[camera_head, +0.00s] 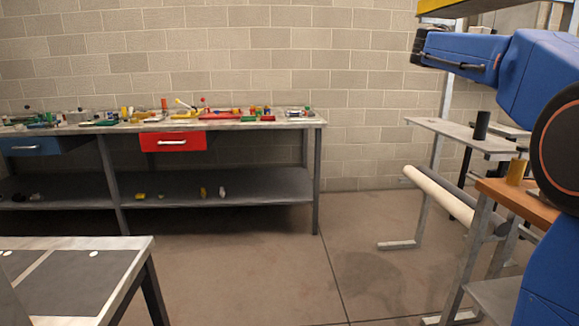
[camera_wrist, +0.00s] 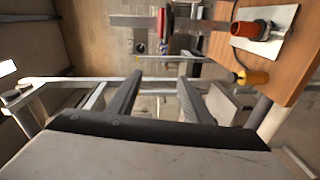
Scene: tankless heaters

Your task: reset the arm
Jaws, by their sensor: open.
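My arm (camera_head: 545,70), blue with a dark round joint cover, reaches in from the right side of the head view, raised above the benches there. In the wrist view, my gripper (camera_wrist: 158,82) shows two dark fingers spread apart with nothing between them. The fingers touch nothing that I can see. In the head view I cannot clearly make out the fingers.
A wooden bench (camera_wrist: 230,50) lies right of the fingers, bearing an orange-red cylinder (camera_wrist: 250,30) and a yellow one (camera_wrist: 252,78). In the head view, a tool-covered workbench (camera_head: 225,127) with a red drawer (camera_head: 172,140) lines the wall. Middle floor (camera_head: 240,265) is clear.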

